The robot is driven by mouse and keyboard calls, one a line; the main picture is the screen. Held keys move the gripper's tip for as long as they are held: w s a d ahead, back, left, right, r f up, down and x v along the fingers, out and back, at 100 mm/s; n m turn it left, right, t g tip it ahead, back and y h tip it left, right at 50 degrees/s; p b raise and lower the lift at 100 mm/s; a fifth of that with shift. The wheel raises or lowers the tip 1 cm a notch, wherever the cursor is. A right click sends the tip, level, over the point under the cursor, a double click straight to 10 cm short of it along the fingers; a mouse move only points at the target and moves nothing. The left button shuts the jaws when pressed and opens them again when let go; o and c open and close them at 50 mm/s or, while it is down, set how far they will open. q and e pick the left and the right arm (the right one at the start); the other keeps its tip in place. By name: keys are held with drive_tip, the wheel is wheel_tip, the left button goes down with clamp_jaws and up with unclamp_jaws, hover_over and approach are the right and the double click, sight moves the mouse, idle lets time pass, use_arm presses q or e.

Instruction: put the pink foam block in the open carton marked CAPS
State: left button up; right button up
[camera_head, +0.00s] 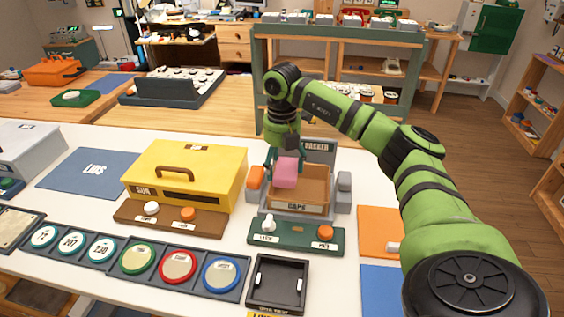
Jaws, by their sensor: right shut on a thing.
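The pink foam block (286,172) is held by my right gripper (285,158), which is shut on it. The block hangs over the left part of the open carton marked CAPS (314,187). Its lower edge overlaps the carton's opening in the picture; I cannot tell whether it touches the carton. The carton is brown inside, with a CAPS label (297,207) on its front, and stands in a grey packer machine (318,151). My left gripper is not in view.
An orange block (256,177) and grey blocks (344,188) flank the carton. A green button panel (295,236) lies in front. A yellow box (190,170) with a handle stands left. Orange (378,225) and blue mats lie right.

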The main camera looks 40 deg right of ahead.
sight(282, 167)
drive_tip(key=shift+f, duration=0.4)
drive_tip(key=o, duration=0.9)
drive_tip(key=shift+r, duration=0.25)
wheel_tip(282, 167, up, 8)
drive_tip(key=shift+r+p, duration=0.8)
drive_tip(key=shift+r, duration=1.6)
